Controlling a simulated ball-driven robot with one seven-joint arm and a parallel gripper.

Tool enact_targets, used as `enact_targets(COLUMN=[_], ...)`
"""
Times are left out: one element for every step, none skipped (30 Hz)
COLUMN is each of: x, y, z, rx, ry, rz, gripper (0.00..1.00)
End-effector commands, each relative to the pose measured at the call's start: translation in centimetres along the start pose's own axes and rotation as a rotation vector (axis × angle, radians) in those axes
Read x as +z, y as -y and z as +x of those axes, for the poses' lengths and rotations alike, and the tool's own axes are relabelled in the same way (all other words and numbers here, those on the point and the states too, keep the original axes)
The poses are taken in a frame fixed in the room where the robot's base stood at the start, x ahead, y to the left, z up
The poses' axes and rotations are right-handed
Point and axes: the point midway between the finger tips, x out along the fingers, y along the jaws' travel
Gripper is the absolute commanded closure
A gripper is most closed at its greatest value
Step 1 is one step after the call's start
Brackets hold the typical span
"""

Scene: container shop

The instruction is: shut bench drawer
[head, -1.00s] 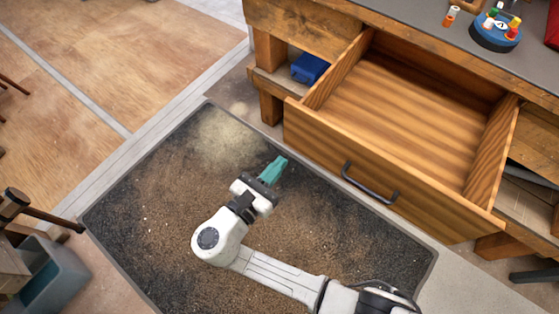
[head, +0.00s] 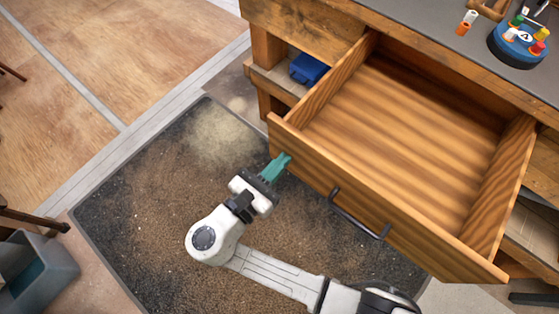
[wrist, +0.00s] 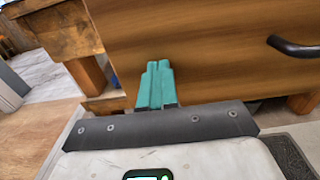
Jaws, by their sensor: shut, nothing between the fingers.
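The bench drawer (head: 365,195) is pulled well out of the wooden bench and looks empty inside. Its front has a dark bar handle (head: 358,214), which also shows at the right edge of the wrist view (wrist: 294,47). My gripper (head: 284,160) has teal fingers, shut and empty. In the head view the fingertips are at the left part of the drawer front, left of the handle. In the wrist view the fingertips (wrist: 158,66) overlap the drawer front; I cannot tell if they touch it.
The bench top (head: 410,22) carries a round blue holder (head: 518,45) with coloured pieces. A blue object (head: 308,68) lies on the shelf left of the drawer. A grey bin (head: 38,268) stands at the lower left.

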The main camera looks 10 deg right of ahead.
Motion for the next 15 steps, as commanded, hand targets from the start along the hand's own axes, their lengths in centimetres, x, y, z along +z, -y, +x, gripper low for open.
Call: enact_targets(x=[0.0, 0.0, 0.0, 0.1, 0.1, 0.2, 0.2, 0.3, 0.3, 0.4, 0.5, 0.5, 0.6, 0.6, 0.6], y=[0.0, 0.0, 0.0, 0.0, 0.0, 0.1, 0.1, 0.1, 0.1, 0.1, 0.1, 0.1, 0.1, 0.2, 0.2], z=[0.0, 0.0, 0.1, 0.2, 0.4, 0.7, 1.0, 1.4, 2.0, 2.5, 3.1, 4.0, 4.8, 5.6, 6.8], rx=[0.0, 0.0, -0.001, -0.001, -0.002, -0.003, -0.004, -0.003, -0.006, -0.005, -0.006, -0.007, -0.007, -0.008, -0.009], ry=[0.0, 0.0, 0.0, 0.0, 0.0, 0.0, -0.001, -0.001, -0.002, -0.002, -0.002, -0.001, -0.001, -0.001, -0.002], rz=[0.0, 0.0, 0.0, 0.0, -0.001, -0.001, -0.001, -0.002, -0.002, -0.003, -0.003, -0.003, -0.003, -0.003, -0.003], gripper=[1.0, 1.0, 1.0, 1.0, 1.0, 1.0, 1.0, 1.0, 1.0, 1.0, 1.0, 1.0, 1.0, 1.0, 1.0])
